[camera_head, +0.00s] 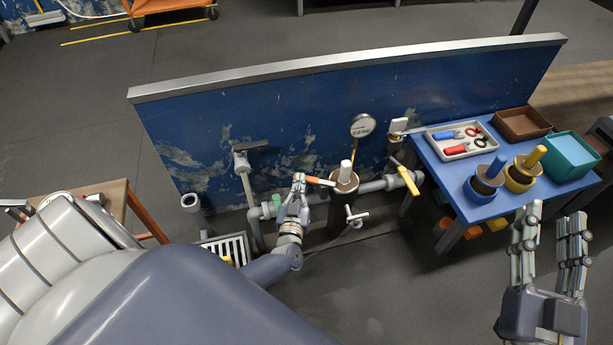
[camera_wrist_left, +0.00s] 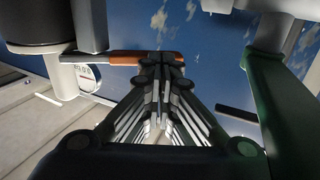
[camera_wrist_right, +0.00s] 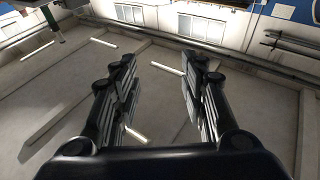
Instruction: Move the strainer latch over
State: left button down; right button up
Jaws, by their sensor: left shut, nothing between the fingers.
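The strainer (camera_head: 345,183) is a dark cylinder with a pale post on top, standing on the grey pipe in front of the blue panel. Its latch (camera_head: 320,181) is an orange bar reaching left from the strainer's top. My left gripper (camera_head: 298,180) is shut and empty at the bar's left end. In the left wrist view its fingertips (camera_wrist_left: 160,58) overlap the orange latch (camera_wrist_left: 124,57); I cannot tell whether they touch. The strainer's dark body (camera_wrist_left: 35,47) shows at the left there. My right gripper (camera_head: 550,212) is open and empty, in front of the blue table.
A pressure gauge (camera_head: 362,126) stands behind the strainer. A green-handled part (camera_head: 276,201) is close left of my left gripper, and a yellow valve handle (camera_head: 399,168) is to the right. The blue table (camera_head: 432,165) holds trays and ringed posts. A floor grate (camera_head: 232,247) lies below left.

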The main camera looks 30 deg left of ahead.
pick_arm(q)
jog(key=shift+w+a, duration=0.4)
jog(key=shift+a, duration=0.05)
jog(key=shift+x, duration=0.9)
jog(key=shift+w+a, duration=0.2)
jog(key=shift+w, duration=0.05)
jog(key=shift+w+a+m+h, duration=0.2)
jog(key=shift+a+m+h, duration=0.1)
jog(key=shift+h, duration=0.1)
jog(key=shift+w+m+t+h+b, duration=0.4)
jog(key=shift+w+t+h+b, duration=0.15)
jog(key=shift+w, duration=0.7)
pick_arm(e)
jog(key=shift+s+a+r+t+y, duration=0.15)
jog(key=shift+s+r+t, duration=0.25)
jog(key=shift+r, duration=0.35)
jog(key=shift+s+d+r+t+y, duration=0.1)
jog(key=shift+s+r+t+y, duration=0.15)
jog(key=shift+r+t, duration=0.45)
jog(key=shift+s+a+r+t+y, duration=0.1)
jog(key=shift+s+r+t, duration=0.25)
jog(key=shift+r, duration=0.5)
pick_arm(q)
jog(key=shift+r, duration=0.15)
pick_arm(e)
jog(key=shift+r, duration=0.1)
